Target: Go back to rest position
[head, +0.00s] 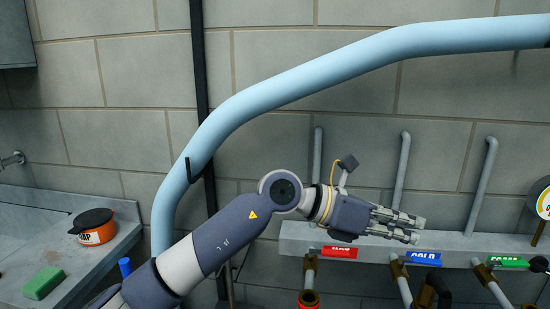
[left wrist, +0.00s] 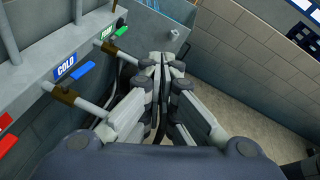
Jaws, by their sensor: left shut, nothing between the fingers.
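My left arm reaches in from the lower left of the head view, and its gripper (head: 415,227) is shut with nothing in it. The gripper is in front of the grey pipe manifold (head: 460,241), above the red and blue labels. In the left wrist view the fingers of the left gripper (left wrist: 165,62) are together and empty, pointing away from the camera. My right gripper is not in either view.
The manifold carries a red label (head: 339,252), a blue COLD label (head: 423,258) and a green label (head: 507,262), with pipes below. A large light-blue pipe (head: 300,80) arches across the wall. A counter at the left holds an orange-and-black container (head: 97,234) and a green sponge (head: 43,283).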

